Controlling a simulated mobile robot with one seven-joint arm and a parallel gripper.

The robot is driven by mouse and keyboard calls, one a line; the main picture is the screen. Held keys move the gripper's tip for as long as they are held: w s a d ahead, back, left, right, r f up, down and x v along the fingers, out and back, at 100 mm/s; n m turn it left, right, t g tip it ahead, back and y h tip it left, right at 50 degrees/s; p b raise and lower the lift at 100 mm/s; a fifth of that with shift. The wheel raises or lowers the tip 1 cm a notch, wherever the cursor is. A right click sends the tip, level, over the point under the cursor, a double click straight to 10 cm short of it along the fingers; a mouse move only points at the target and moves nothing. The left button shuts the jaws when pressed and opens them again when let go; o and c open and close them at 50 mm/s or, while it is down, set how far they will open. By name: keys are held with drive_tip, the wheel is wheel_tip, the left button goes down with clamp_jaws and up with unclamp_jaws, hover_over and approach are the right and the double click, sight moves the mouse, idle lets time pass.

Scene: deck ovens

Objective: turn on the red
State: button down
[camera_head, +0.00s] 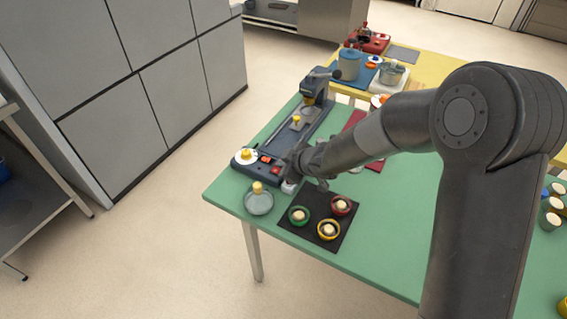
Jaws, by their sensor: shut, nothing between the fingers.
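A long dark-blue machine (318,122) lies on the green table. At its near end are a small red switch (265,158) and a white dial (243,158) with a yellow knob. Whether the switch is on or off is too small to tell. Contact with the machine cannot be told. My wrist hides part of that end. Another red thing is a red-rimmed bowl (351,212) on a black mat (317,196), right of and nearer than my gripper.
Green-rimmed (291,220) and yellow-rimmed (319,236) bowls share the mat. A glass dish (258,206) with a yellow knob stands at the table's near left edge. Grey cabinets (135,70) stand left.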

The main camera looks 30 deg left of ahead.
drive_tip(key=shift+w+f, duration=0.15)
drive_tip(key=shift+w, duration=0.05)
idle(0.3)
drive_tip(key=shift+s, duration=0.1)
drive_tip(key=shift+s, duration=0.8)
